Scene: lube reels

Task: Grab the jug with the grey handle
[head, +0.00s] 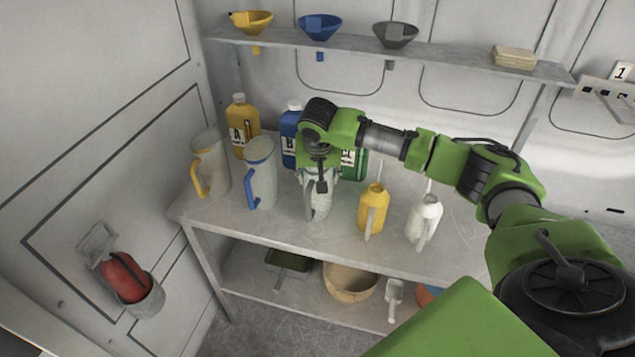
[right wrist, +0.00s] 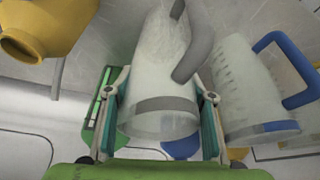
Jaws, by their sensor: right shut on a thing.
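The jug with the grey handle (head: 318,208) is a translucent jug standing at the middle of the table, partly hidden by my right gripper (head: 319,180). In the right wrist view the jug (right wrist: 160,65) sits between the two fingers, with its grey handle (right wrist: 196,50) toward the upper right and a grey band around it. My right gripper (right wrist: 160,108) is shut on the jug's body. I cannot tell whether the jug is lifted off the table. My left gripper is not in view.
A blue-handled jug (head: 262,172) and a yellow-handled jug (head: 212,165) stand to the left. A yellow can (head: 373,210) and a white can (head: 424,218) stand to the right. Bottles, including a yellow one (head: 242,125), stand behind. A shelf (head: 450,58) with funnels runs above.

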